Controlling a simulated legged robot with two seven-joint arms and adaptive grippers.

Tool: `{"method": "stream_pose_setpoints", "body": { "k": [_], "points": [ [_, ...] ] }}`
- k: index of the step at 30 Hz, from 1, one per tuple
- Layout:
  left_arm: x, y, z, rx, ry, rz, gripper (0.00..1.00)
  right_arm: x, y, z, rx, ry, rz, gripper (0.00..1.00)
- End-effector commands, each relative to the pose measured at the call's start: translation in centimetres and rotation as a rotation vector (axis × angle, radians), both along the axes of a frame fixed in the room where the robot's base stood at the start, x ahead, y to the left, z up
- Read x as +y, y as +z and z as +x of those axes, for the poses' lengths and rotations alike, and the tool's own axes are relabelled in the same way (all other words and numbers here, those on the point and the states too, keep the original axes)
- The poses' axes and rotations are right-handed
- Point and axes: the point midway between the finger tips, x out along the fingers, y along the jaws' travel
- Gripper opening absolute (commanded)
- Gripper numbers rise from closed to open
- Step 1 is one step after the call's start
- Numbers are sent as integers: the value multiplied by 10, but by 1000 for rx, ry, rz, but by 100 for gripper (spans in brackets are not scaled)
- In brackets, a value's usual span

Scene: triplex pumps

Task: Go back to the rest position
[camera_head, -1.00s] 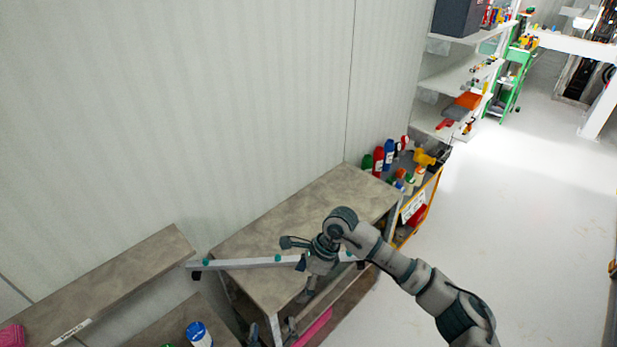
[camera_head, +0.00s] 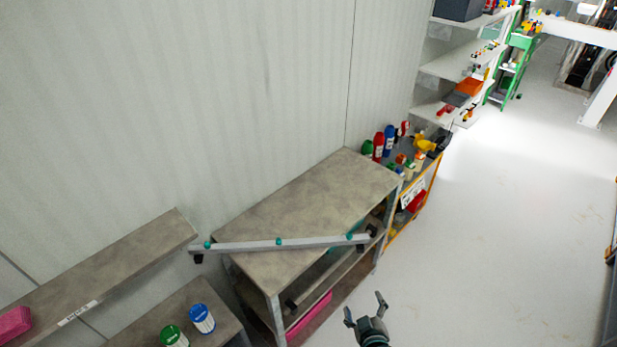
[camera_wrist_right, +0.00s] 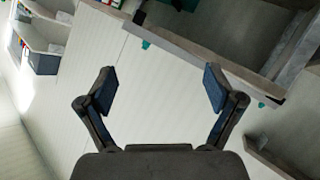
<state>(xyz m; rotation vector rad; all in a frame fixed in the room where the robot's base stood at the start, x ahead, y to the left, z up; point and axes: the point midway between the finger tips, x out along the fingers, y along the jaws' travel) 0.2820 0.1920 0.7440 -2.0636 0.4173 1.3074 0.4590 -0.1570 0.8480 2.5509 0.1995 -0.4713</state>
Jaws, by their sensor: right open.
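My right gripper (camera_head: 366,310) is at the bottom of the head view, open and empty, in front of the lower right end of the grey table. A long grey bar (camera_head: 300,243) with teal spots lies across the front of the grey table (camera_head: 318,195), apart from the gripper. My left gripper is not in view.
A cart (camera_head: 412,190) with several bottles stands beyond the table. A lower bench holds a green-lidded can (camera_head: 173,337) and a blue-lidded can (camera_head: 202,318). A shelf (camera_head: 110,265) runs along the wall at left. The floor (camera_head: 510,240) at right is clear.

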Motion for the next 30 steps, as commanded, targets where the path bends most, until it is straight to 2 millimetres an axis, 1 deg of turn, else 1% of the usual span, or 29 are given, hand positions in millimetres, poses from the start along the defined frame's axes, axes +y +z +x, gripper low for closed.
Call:
{"method": "stream_pose_setpoints", "body": {
  "k": [1,2,3,5,6,8,9,12,17,18,20,21,26,29,30],
  "points": [
    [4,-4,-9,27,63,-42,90,-12,-27,-27,128,-49,45,92],
    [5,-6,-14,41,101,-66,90,-18,-40,-41,197,-75,68,92],
    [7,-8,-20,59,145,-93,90,-25,-55,-60,281,-106,97,92],
    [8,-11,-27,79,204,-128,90,-33,-74,-87,391,-145,128,92],
    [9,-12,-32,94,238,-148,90,-38,-84,-104,458,-168,147,92],
    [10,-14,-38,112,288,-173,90,-44,-96,-127,546,-198,172,92],
    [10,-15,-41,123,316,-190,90,-47,-102,-143,601,-216,185,92],
    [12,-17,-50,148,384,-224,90,-53,-115,-178,724,-256,214,92],
    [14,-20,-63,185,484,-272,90,-59,-126,-233,903,-310,248,92],
    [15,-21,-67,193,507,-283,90,-60,-127,-246,946,-323,255,92],
    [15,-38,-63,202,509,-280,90,-58,-144,-241,955,-323,253,92],
    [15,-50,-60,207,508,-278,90,-58,-156,-238,957,-324,251,92],
    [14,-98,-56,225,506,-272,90,-56,-204,-233,973,-324,245,92],
    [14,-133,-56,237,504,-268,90,-54,-239,-234,986,-323,240,92],
    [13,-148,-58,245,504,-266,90,-54,-254,-236,994,-324,238,92]
  ]
}}
